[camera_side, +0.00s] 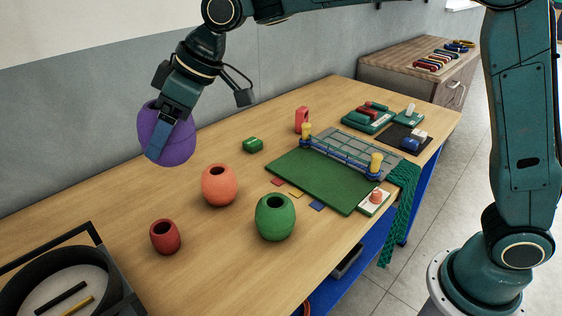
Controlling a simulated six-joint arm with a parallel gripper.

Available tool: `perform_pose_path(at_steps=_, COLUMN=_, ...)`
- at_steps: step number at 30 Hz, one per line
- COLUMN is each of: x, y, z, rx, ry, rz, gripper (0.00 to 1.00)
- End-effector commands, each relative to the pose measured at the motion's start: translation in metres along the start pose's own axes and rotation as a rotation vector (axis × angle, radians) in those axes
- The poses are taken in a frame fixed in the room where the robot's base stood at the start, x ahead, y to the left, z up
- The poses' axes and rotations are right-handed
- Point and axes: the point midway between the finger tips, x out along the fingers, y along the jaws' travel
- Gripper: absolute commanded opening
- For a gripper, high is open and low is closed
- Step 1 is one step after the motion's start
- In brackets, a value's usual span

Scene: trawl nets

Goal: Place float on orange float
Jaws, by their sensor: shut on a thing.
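The orange float (219,187) stands upright on the wooden table, its dark hole facing up. My gripper (164,143) is shut on a purple float (178,148) and holds it in the air, up and to the left of the orange float in the picture. The purple float is apart from the orange one. The gripper covers part of the purple float. A green float (275,219) stands right of and nearer than the orange float. A smaller red float (165,238) stands to its left and nearer.
A green mat (315,177) with a net frame and yellow-topped posts lies to the right. A small green block (253,145) and a red piece (301,120) stand behind. A dark round tray (110,284) is at the near left. Table (115,205) left of the orange float is clear.

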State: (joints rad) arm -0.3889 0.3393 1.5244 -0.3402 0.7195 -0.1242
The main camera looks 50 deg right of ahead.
Motion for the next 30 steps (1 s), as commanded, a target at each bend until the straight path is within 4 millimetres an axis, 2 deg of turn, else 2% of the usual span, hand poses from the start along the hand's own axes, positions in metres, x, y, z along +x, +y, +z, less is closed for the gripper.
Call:
perform_pose_path(at_steps=1, x=-0.006, y=0.02, z=-0.004, rx=0.021, ry=0.003, rz=0.015, gripper=0.54)
perform_pose_path(at_steps=6, x=-0.028, y=0.077, z=-0.009, rx=0.074, ry=0.004, rz=0.056, gripper=0.54)
perform_pose_path(at_steps=9, x=-0.041, y=0.107, z=-0.009, rx=0.1, ry=0.001, rz=0.08, gripper=0.54)
perform_pose_path(at_steps=13, x=-0.055, y=0.136, z=-0.006, rx=0.125, ry=-0.001, rz=0.107, gripper=0.54)
perform_pose_path(at_steps=19, x=-0.066, y=0.157, z=-0.003, rx=0.143, ry=-0.006, rz=0.127, gripper=0.54)
perform_pose_path(at_steps=26, x=-0.067, y=0.16, z=-0.002, rx=0.145, ry=-0.007, rz=0.129, gripper=0.54)
perform_pose_path(at_steps=30, x=-0.061, y=0.159, z=0.002, rx=0.145, ry=-0.007, rz=0.127, gripper=0.54)
